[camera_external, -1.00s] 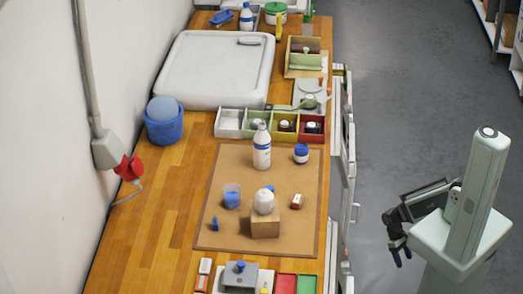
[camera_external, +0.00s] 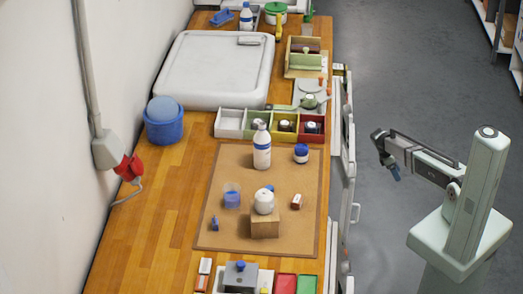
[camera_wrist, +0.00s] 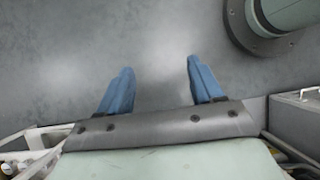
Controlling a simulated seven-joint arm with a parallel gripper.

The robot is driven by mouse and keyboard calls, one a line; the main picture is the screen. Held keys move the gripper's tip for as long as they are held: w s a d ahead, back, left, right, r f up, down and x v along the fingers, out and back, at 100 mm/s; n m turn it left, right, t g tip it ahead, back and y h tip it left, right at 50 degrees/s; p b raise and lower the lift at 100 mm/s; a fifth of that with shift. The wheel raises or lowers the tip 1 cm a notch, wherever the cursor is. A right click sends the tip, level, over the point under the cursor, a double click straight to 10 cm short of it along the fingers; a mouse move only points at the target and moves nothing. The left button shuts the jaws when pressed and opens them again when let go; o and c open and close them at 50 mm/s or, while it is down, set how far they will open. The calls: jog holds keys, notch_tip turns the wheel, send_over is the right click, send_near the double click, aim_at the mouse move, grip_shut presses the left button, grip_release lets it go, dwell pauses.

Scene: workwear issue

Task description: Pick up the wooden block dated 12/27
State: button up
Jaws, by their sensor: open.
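A tan wooden block (camera_external: 265,229) sits on the brown mat (camera_external: 225,170) on the workbench, with a rounded white object (camera_external: 264,202) on top of it. No date can be read on the block at this size. A small red-and-white block (camera_external: 297,201) lies just right of it. My gripper (camera_external: 388,168) is off the bench to the right, above the grey floor. In the wrist view its two blue fingers (camera_wrist: 160,80) are apart with nothing between them; the wooden block does not show there.
A white bottle (camera_external: 262,147), a blue-lidded jar (camera_external: 301,153) and a clear cup with blue contents (camera_external: 232,195) stand on the mat. Coloured bins (camera_external: 230,124) line its far edge. The bench's right side has protruding rails (camera_external: 349,170). The mat's left part is mostly clear.

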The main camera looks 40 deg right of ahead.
jog(key=w+d+r+n+h, duration=0.1)
jog(key=w+d+r, duration=0.3)
jog(key=r, duration=0.2)
jog(key=w+d+r+n, duration=0.1)
jog(key=w+d+r, duration=0.3)
jog(key=r, duration=0.2)
jog(key=w+a+r+m+t+h, duration=0.1)
jog(key=w+a+r+t, duration=0.2)
jog(key=w+a+r, duration=0.45)
jog(key=w+a+r+t+h, duration=0.15)
jog(key=w+a+r, duration=0.35)
jog(key=r, duration=0.5)
jog(key=w+a+r+m+t, duration=0.1)
jog(key=w+a+r+t, duration=0.2)
jog(key=a+r, duration=0.6)
jog(key=w+a+r+m+t, duration=0.2)
jog(key=w+a+r, duration=0.1)
jog(key=a+r, duration=0.6)
jog(key=s+a+m+y, duration=0.2)
jog(key=s+a+m, duration=0.1)
jog(key=a, duration=0.8)
jog(key=m+g+y, duration=0.5)
jog(key=m, duration=1.1)
send_over(298, 197)
jog(key=shift+t, duration=0.25)
jog(key=shift+a+f, duration=0.1)
jog(key=shift+f, duration=5.95)
